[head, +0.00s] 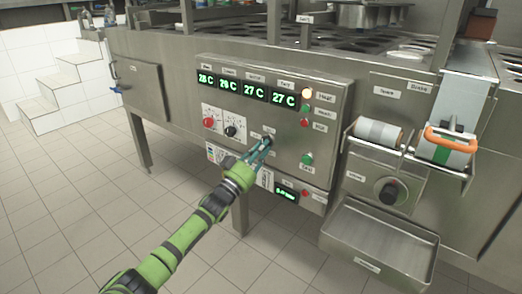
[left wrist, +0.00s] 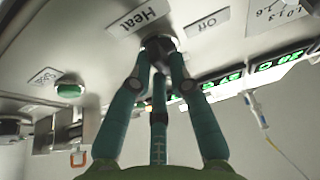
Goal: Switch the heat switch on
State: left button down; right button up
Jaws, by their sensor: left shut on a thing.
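The heat switch is a dark rotary knob (left wrist: 158,46) on the steel control panel (head: 316,141), with a "Heat" label (left wrist: 138,20) and an "Off" label (left wrist: 201,26) beside it in the left wrist view. My left gripper (head: 267,142) reaches the panel from the lower left in the head view. Its teal fingers, also in the left wrist view (left wrist: 159,66), are shut on the knob and hide part of it. Which way the knob points cannot be told. My right gripper is not in view.
Green temperature displays (head: 256,92) run above the switch. A steel tray (head: 380,240) juts out at the lower right. The tiled floor in front is clear.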

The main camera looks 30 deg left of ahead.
pick_arm(q)
jog(key=c, duration=1.1)
grip_release()
jog(key=shift+c, duration=0.2)
jog(key=d+v, duration=0.1)
jog(key=v, duration=1.1)
jog(key=shift+a, duration=0.45)
